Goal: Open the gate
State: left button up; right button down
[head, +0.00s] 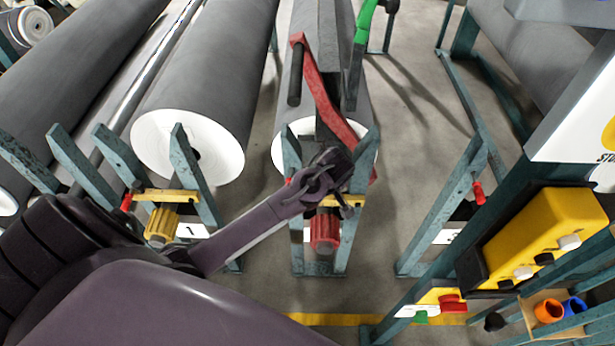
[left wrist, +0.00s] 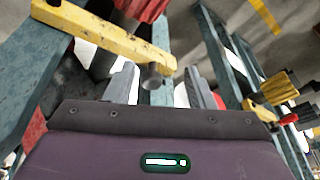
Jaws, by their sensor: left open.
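The gate appears to be the yellow bar (head: 343,200) across the front of the middle roll's teal stand (head: 291,155), but I cannot be sure. In the left wrist view the yellow bar (left wrist: 105,32) runs diagonally at upper left, with a grey round knob (left wrist: 152,76) at its lower end. My left gripper (head: 338,170) is over the front of this stand and hides part of the bar. In the left wrist view its two fingers (left wrist: 160,84) are apart, with the knob between them in the picture. I cannot tell whether they touch it. My right gripper is not in view.
A red knob (head: 324,232) sits below the bar. A second stand with a yellow bar (head: 166,195) is left. A yellow control box (head: 545,235) is right.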

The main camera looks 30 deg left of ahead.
pick_arm(q)
jog(key=w+a+r+n, duration=0.2)
jog(key=w+r+n, duration=0.1)
jog(key=r, duration=0.1)
jog(key=shift+y, duration=0.4)
jog(key=x, duration=0.7)
jog(key=shift+s+a+f, duration=0.15)
jog(key=shift+s+f, duration=0.05)
jog(key=shift+f, duration=0.25)
grip_shut()
